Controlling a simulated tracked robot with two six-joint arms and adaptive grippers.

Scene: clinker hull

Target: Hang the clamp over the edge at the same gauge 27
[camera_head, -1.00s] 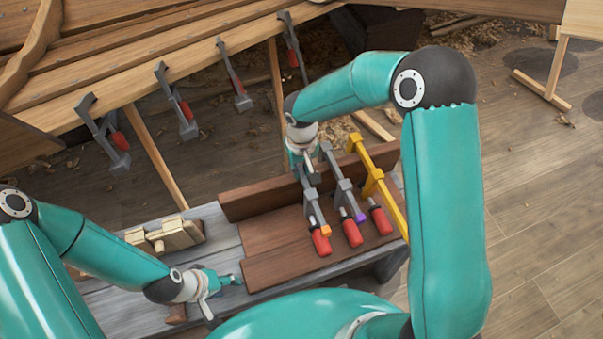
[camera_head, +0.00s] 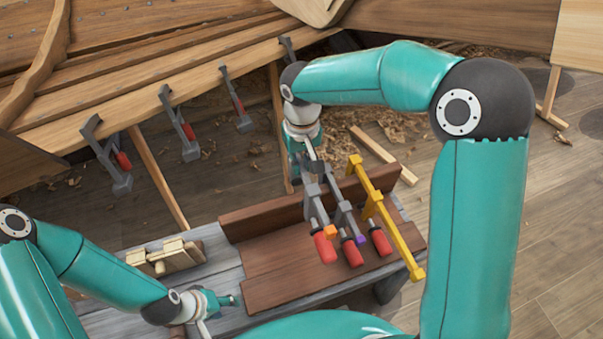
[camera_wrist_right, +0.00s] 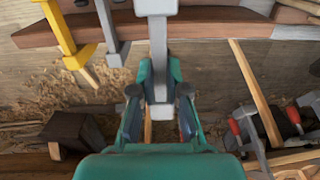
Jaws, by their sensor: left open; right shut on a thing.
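My right gripper (camera_head: 314,168) is shut on a grey bar clamp (camera_head: 314,208) with an orange mark and a red handle, over the bench's back board. In the right wrist view the clamp's bar (camera_wrist_right: 158,50) stands between the fingers (camera_wrist_right: 160,100). Similar grey clamps hang along the plank edge (camera_head: 150,102): one at far left (camera_head: 108,160), one in the middle (camera_head: 180,128), one further right (camera_head: 238,108), and one partly hidden behind my right arm (camera_head: 287,46). My left gripper (camera_head: 222,302) is open and empty over the bench's front. No gauge number is readable.
A grey clamp with a purple mark (camera_head: 344,218) and a long yellow clamp (camera_head: 396,232) stand close beside the held one. Pale wooden blocks (camera_head: 165,258) lie on the grey bench (camera_head: 225,268). A slanted prop (camera_head: 158,180) stands below the plank.

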